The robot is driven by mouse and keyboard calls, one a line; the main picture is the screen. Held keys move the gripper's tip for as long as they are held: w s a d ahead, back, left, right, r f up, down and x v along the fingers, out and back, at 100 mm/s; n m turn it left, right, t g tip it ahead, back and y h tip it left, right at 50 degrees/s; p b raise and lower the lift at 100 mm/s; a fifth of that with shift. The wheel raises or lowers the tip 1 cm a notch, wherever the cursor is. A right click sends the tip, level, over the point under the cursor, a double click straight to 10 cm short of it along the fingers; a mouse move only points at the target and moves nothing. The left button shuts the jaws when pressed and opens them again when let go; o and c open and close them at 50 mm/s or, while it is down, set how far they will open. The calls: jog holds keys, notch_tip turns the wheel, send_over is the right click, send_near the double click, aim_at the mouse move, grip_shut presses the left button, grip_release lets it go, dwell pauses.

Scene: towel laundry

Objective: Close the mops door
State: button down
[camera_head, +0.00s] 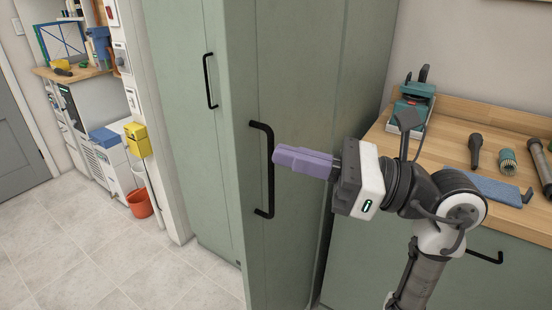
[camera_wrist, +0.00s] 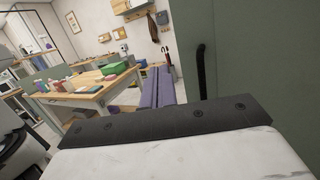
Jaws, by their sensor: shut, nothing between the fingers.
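The mops door looks like the green cabinet door (camera_head: 292,80) that stands out towards me in the head view, apparently ajar; how far is hard to tell. It has a black bar handle (camera_head: 271,190). My gripper (camera_head: 276,157) is shut and empty, its purple fingers pointing left across the handle's upper part. In the wrist view the fingers (camera_wrist: 158,72) point ahead past the door's edge. There the green door panel (camera_wrist: 235,55) and its handle (camera_wrist: 201,75) are to the right of the fingers, with a gap between. The cabinet's inside is hidden.
Another green door (camera_head: 185,90) with a black handle (camera_head: 210,80) is to the left. A wooden counter (camera_head: 385,140) with tools stands at the right, close to my arm. Tiled floor (camera_head: 90,250) is clear at the left. An orange bucket (camera_head: 139,203) stands farther back.

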aim_at(261, 144)
jog(key=d+f+m+t+h, duration=0.4)
jog(key=d+t+h, duration=0.1)
jog(key=d, duration=0.4)
jog(key=p+x, duration=0.1)
jog(key=x, duration=0.3)
jog(key=p+x, duration=0.1)
jog(key=x, duration=0.3)
jog(key=r+p+x, duration=0.1)
jog(key=x, duration=0.4)
jog(key=shift+w+d, duration=0.15)
jog(key=shift+w+a+f, duration=0.1)
jog(key=shift+w+a, duration=0.3)
jog(key=shift+a, duration=0.05)
